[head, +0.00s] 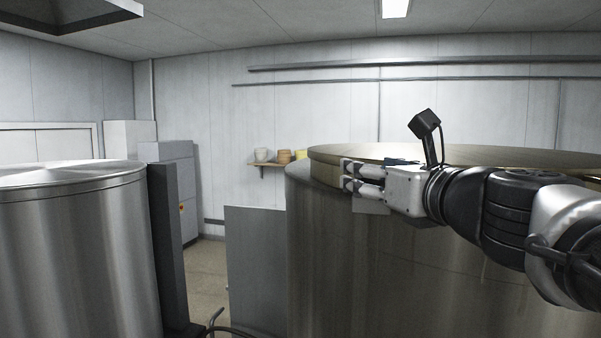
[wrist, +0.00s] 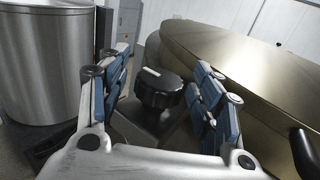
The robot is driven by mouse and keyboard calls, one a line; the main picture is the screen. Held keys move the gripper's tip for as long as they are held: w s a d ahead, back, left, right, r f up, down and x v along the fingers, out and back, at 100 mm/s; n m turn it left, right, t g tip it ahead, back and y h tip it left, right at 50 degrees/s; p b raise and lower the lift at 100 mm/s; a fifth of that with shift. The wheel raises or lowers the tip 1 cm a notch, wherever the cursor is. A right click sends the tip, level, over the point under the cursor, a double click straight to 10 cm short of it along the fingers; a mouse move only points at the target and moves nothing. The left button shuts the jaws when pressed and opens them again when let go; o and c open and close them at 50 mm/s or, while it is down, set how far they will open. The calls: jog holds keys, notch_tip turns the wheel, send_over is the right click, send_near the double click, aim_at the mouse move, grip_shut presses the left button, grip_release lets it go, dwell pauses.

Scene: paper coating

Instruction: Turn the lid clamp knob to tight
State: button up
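The lid clamp knob (wrist: 158,88) is black and ribbed, with a white mark on its top, and shows in the wrist view. My gripper (wrist: 162,78) is open, with one blue-padded finger on each side of the knob. Gaps show between both fingers and the knob. In the head view my gripper (head: 350,178) is at the left edge of the brass-coloured lid (head: 420,152) on the large right tank (head: 400,270). The knob cannot be made out in the head view. The lid (wrist: 240,65) also fills the right of the wrist view.
A second steel tank (head: 80,250) stands at the left, with a dark upright post (head: 168,245) beside it. A grey panel (head: 254,260) stands left of the large tank. A black handle (wrist: 304,150) is at the lower right of the wrist view. A shelf with pots (head: 270,160) is on the back wall.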

jog(key=shift+w+f, duration=0.1)
jog(key=shift+w, duration=0.15)
jog(key=c, duration=1.1)
jog(key=shift+a, duration=0.1)
